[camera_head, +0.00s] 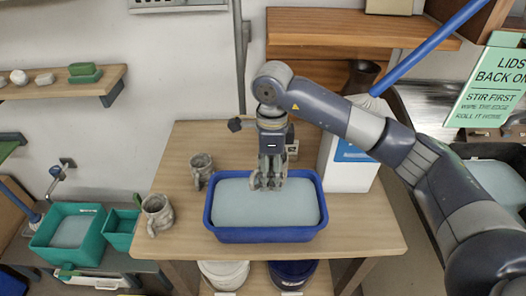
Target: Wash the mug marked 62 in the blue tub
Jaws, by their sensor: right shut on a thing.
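The blue tub (265,234) stands on the wooden table and is filled with pale grey-blue liquid (300,203). My right gripper (268,183) points down into the tub, its fingertips at the liquid. It is shut on a greyish thing that the fingers and liquid mostly hide; I cannot tell whether it is a mug. One speckled grey mug (157,214) stands left of the tub near the table's left edge. Another grey mug (202,170) stands behind it. Both are upright and apart from the tub. I cannot read a 62 on either. My left gripper is out of view.
A white container with a blue label (350,172) stands right of the tub. A dark vase (361,77) is on the shelf behind. Green tubs (70,232) stand lower left. Buckets (223,275) sit under the table. The table's front right corner (370,232) is clear.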

